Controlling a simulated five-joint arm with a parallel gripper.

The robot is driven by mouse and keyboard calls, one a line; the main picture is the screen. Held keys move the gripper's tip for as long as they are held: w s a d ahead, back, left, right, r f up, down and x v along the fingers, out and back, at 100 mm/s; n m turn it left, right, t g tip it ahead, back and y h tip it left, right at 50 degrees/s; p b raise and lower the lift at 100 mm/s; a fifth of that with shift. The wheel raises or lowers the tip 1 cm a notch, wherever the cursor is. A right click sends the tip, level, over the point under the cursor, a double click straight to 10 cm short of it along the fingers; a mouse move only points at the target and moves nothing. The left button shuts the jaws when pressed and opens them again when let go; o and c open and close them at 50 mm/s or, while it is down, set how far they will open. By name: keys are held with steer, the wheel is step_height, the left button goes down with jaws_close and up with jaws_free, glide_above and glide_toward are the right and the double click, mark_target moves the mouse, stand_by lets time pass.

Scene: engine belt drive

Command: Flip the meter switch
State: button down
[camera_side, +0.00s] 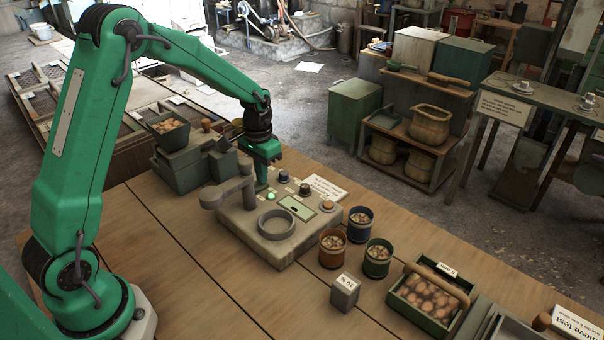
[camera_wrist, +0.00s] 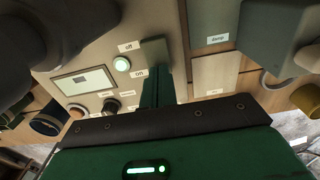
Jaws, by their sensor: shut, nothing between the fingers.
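The meter (camera_side: 262,235) is a beige box on the wooden table, with a round cup, a small display (camera_side: 296,208), dark knobs and a green-lit round lamp (camera_side: 271,196). In the wrist view its panel shows the display (camera_wrist: 84,82), the glowing lamp (camera_wrist: 121,64) and the labels "off" (camera_wrist: 129,46) and "on" (camera_wrist: 139,72). My gripper (camera_side: 262,183) is shut and empty, pointing down at the back edge of the meter panel. In the wrist view its dark green fingers (camera_wrist: 155,80) are beside these labels. I cannot make out the switch lever, or whether the fingers touch it.
A grey-green machine with a hopper (camera_side: 168,128) stands just left of the meter. Several small cups, including an orange one (camera_side: 332,248), and a green crate (camera_side: 428,300) stand to the right. The table's front left is clear.

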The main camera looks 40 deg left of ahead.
step_height(320, 180, up, 7)
stand_by(1.0)
stand_by(0.3)
steer(key=s+d+r+t, duration=0.3)
steer(key=s+d+r, duration=0.2)
steer(key=s+r, duration=0.5)
steer(key=s+d+r+t, duration=0.1)
steer(key=s+d+t, duration=0.1)
steer(key=s, duration=1.1)
steer(key=shift+s+d+r+t, duration=0.2)
steer(key=shift+s+d+t, duration=0.1)
steer(key=shift+d, duration=0.2)
